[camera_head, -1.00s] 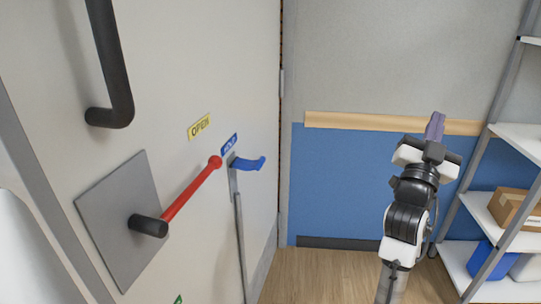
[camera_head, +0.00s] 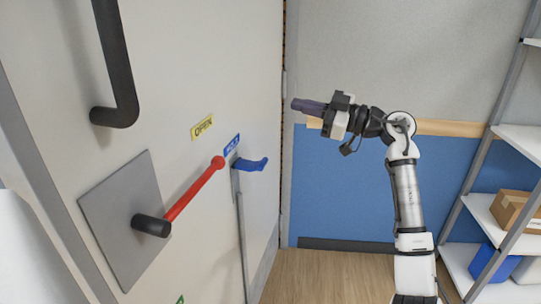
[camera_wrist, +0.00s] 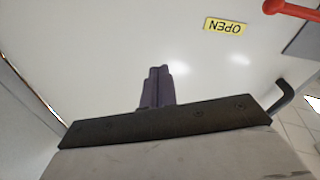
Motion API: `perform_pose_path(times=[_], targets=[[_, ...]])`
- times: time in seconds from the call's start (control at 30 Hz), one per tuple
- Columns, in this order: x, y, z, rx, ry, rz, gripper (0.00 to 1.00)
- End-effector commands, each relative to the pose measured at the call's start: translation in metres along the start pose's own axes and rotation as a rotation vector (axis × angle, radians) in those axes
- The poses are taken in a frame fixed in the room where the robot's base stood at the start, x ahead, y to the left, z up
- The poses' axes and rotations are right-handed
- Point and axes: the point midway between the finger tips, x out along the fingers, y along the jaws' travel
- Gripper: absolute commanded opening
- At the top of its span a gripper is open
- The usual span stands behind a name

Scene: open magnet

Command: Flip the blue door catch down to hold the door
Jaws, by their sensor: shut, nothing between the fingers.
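The blue door catch (camera_head: 251,164) sticks out to the right from the pale door (camera_head: 190,60), at the top of a thin grey vertical rod (camera_head: 241,235). A small blue label (camera_head: 232,145) sits just above it. My gripper (camera_head: 296,105) is up and to the right of the catch, apart from it, pointing left toward the door. Its dark fingers are shut with nothing between them; they also show in the wrist view (camera_wrist: 158,85), in front of the door face. The catch is not visible in the wrist view.
A red lever (camera_head: 193,190) with a round knob juts from a grey plate (camera_head: 118,215) left of the catch. A black handle (camera_head: 115,70) is on the door above, near a yellow OPEN label (camera_head: 202,127). Shelves (camera_head: 515,215) with boxes stand at the right.

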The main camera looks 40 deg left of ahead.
Motion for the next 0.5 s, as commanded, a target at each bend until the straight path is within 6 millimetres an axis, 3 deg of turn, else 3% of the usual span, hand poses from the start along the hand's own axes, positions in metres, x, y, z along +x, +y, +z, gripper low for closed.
perform_pose_path(times=[0.1, 0.23, 0.5], targets=[[-0.001, -0.006, 0.030, 0.125, -0.189, -0.086, 0.00], [-0.008, -0.011, 0.054, 0.237, -0.344, -0.134, 0.00], [-0.016, -0.015, 0.068, 0.316, -0.451, -0.156, 0.00]])
